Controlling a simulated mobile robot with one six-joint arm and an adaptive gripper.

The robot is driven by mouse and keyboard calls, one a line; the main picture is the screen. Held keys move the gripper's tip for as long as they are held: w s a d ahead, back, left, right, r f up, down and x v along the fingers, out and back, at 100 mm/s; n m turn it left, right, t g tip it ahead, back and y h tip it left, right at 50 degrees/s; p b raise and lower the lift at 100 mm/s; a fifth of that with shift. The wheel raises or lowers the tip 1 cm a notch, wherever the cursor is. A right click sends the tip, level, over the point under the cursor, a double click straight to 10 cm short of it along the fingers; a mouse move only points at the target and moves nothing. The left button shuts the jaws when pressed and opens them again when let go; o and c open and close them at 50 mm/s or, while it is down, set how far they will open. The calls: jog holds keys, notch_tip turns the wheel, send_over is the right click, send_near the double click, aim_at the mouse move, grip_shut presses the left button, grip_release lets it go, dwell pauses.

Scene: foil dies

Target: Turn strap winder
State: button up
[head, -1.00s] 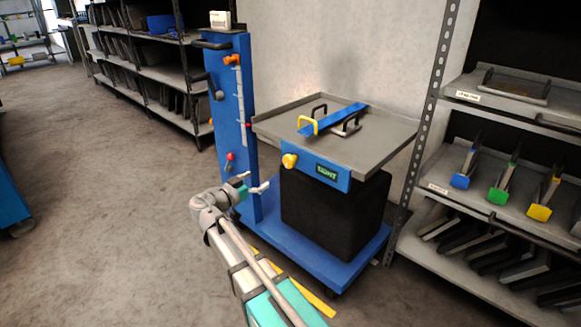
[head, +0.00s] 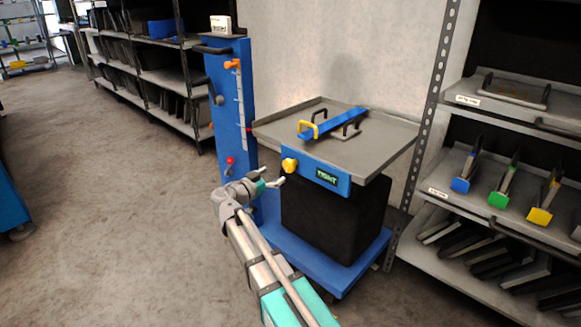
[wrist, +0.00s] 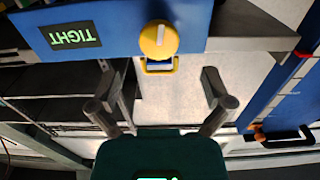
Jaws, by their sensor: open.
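The strap winder appears to be the yellow round knob (head: 289,165) on the blue front panel of the lift table. In the wrist view the knob (wrist: 158,40) has a pale mark across its face. Beside it the display (head: 326,178) reads TIGHT in green, and it shows upside down in the wrist view (wrist: 71,35). A blue strap bar (head: 333,124) lies on the grey tabletop, with a yellow handle at its left end. My gripper (head: 274,183) is open and empty, just left of and below the knob. In the wrist view its fingers (wrist: 167,85) are spread apart, short of the knob.
The grey tabletop (head: 375,154) overhangs a black bellows on a blue base. A blue column (head: 230,125) with levers and a scale stands left. Shelving (head: 468,170) with coloured-handled dies is close on the right. Open floor (head: 110,220) lies to the left.

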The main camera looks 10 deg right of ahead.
aim_at(287, 167)
jog(key=x, duration=0.7)
jog(key=shift+w+d, duration=0.1)
